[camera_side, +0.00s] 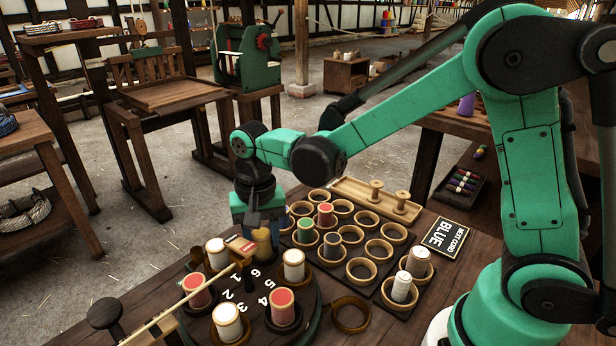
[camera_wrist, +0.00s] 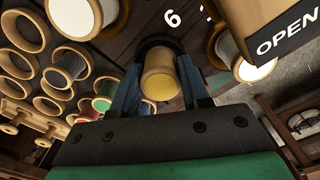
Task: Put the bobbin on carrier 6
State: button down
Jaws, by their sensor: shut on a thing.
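The bobbin (camera_side: 264,244) has pale wooden ends and a yellow winding. My gripper (camera_side: 263,226) is shut on it, at the back of the dark round carrier plate. In the wrist view the bobbin (camera_wrist: 160,78) sits between the two blue fingers of my gripper (camera_wrist: 158,88). The white number 6 (camera_side: 256,272) is on the plate just in front of the bobbin. In the wrist view a dark ring-shaped cup, carrier 6 (camera_wrist: 157,41), shows beside the number, just beyond the bobbin's end. I cannot tell whether they touch.
Other carriers hold white-topped (camera_side: 293,263) and red-topped bobbins (camera_side: 282,300), close on both sides. A block marked OPEN (camera_wrist: 278,38) stands near my gripper. A rack of wooden rings (camera_side: 361,270) lies to the right, partly filled.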

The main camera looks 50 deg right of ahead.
aim_at(261, 234)
jog(key=shift+c, duration=2.1)
grip_release()
notch_tip(261, 234, up, 11)
jog(key=s+d+f+n+t, duration=0.3)
jog(key=s+d+n+t, duration=0.3)
jog(key=s+t, duration=0.1)
jog(key=shift+s+f+n, duration=0.2)
jog(key=shift+s+n, duration=0.15)
jog(key=shift+n, duration=0.05)
